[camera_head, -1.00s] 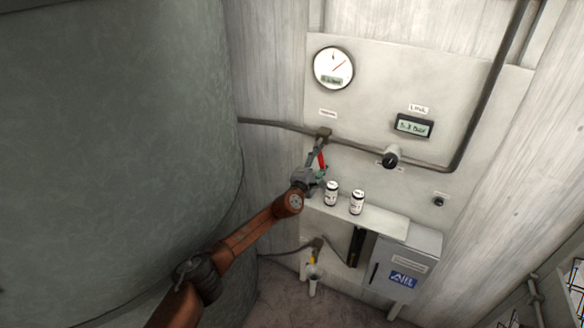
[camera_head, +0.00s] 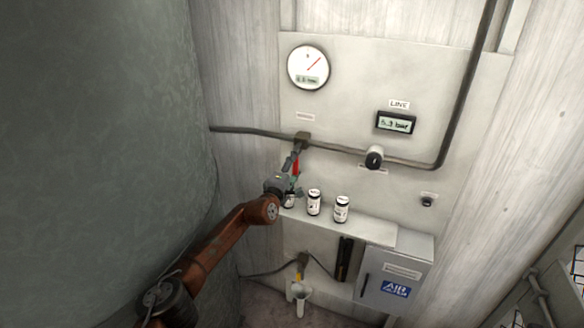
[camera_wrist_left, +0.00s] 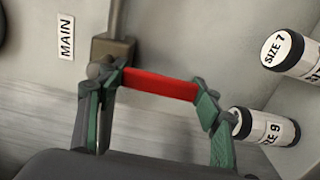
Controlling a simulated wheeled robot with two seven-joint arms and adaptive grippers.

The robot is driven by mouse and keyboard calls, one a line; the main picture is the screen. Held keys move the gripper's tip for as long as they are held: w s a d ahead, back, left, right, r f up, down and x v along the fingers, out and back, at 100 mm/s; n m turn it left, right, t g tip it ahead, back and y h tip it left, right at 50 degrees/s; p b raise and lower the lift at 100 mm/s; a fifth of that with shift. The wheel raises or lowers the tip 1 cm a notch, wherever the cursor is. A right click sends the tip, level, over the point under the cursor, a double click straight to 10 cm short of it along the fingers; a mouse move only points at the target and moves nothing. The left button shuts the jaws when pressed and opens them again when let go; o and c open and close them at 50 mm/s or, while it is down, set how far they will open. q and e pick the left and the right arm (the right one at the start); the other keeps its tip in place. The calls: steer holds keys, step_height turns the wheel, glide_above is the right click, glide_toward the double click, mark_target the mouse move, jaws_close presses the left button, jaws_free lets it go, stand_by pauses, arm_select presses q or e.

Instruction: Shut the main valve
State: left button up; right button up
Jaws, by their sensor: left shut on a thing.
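The main valve (camera_head: 302,138) sits on the grey pipe at the left of the wall panel. Its red handle (camera_head: 295,167) hangs down from the pipe, slightly tilted. In the left wrist view the red handle (camera_wrist_left: 160,84) lies between my finger pads, next to the brown valve body (camera_wrist_left: 112,50) and a MAIN label (camera_wrist_left: 66,37). My left gripper (camera_head: 292,176) is shut on the red handle; its fingers partly hide the handle's ends. My right gripper is out of view.
A dial gauge (camera_head: 308,67), a LINE display (camera_head: 396,122) and a black knob (camera_head: 374,157) are on the panel. A large grey tank (camera_head: 95,110) fills the left.

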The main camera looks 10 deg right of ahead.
arm_select(q)
steer(key=shift+r, duration=0.1)
steer(key=o, duration=1.7)
